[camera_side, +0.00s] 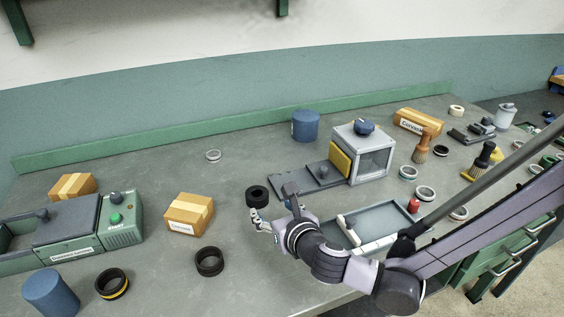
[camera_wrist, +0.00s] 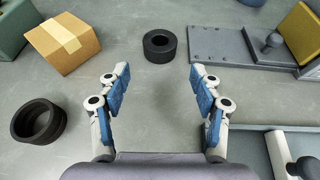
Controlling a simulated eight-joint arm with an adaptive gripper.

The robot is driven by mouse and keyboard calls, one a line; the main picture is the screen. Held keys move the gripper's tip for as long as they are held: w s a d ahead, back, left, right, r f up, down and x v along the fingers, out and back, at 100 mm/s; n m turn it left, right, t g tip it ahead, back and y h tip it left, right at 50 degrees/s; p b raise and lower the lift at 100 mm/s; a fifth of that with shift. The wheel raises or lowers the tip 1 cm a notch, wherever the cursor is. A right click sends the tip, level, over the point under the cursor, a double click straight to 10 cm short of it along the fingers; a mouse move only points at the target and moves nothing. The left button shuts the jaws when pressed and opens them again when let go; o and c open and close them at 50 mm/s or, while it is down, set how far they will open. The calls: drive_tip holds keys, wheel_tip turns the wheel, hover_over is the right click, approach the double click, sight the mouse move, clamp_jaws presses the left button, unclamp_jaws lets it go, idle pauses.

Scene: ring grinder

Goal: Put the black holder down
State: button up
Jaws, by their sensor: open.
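A thick black ring-shaped holder (camera_side: 257,196) stands flat on the grey bench, just beyond my gripper (camera_side: 272,208). In the wrist view the black holder (camera_wrist: 160,46) lies ahead of the gap between my two fingers (camera_wrist: 160,78), apart from both. My gripper is open and empty. A second, wider black ring (camera_side: 209,261) lies on the bench to the left; it also shows at the left of the wrist view (camera_wrist: 37,121). I cannot tell for sure which black ring the task calls the holder.
A cardboard box (camera_side: 189,214) stands left of the holder. A grey plate (camera_side: 305,178) and a clear-sided machine (camera_side: 364,152) stand to the right. A shallow tray (camera_side: 397,211) lies near my arm. Bare bench surrounds the holder on its left.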

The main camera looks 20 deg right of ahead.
drive_tip(key=shift+v, duration=0.75)
drive_tip(key=s+d+r+m+g+h, duration=0.1)
drive_tip(key=s+d+r+m+g, duration=0.15)
drive_tip(key=d+m, duration=0.75)
drive_tip(key=s+d+r+m+g+h, duration=0.1)
drive_tip(key=s+d+r+m+g, duration=0.15)
drive_tip(key=d+m, duration=0.7)
drive_tip(key=s+d+m+g+y, duration=0.1)
drive_tip(key=s+d+m, duration=0.9)
drive_tip(key=m, duration=0.5)
drive_tip(key=shift+s+d+r+m, duration=0.35)
drive_tip(key=shift+s+r, duration=0.05)
drive_tip(key=shift+s, duration=0.7)
drive_tip(key=shift+o, duration=0.3)
drive_tip(key=shift+s+f+m+g, duration=0.1)
drive_tip(key=shift+s+m+g, duration=0.2)
drive_tip(key=shift+s+m, duration=0.3)
drive_tip(key=shift+w, duration=0.1)
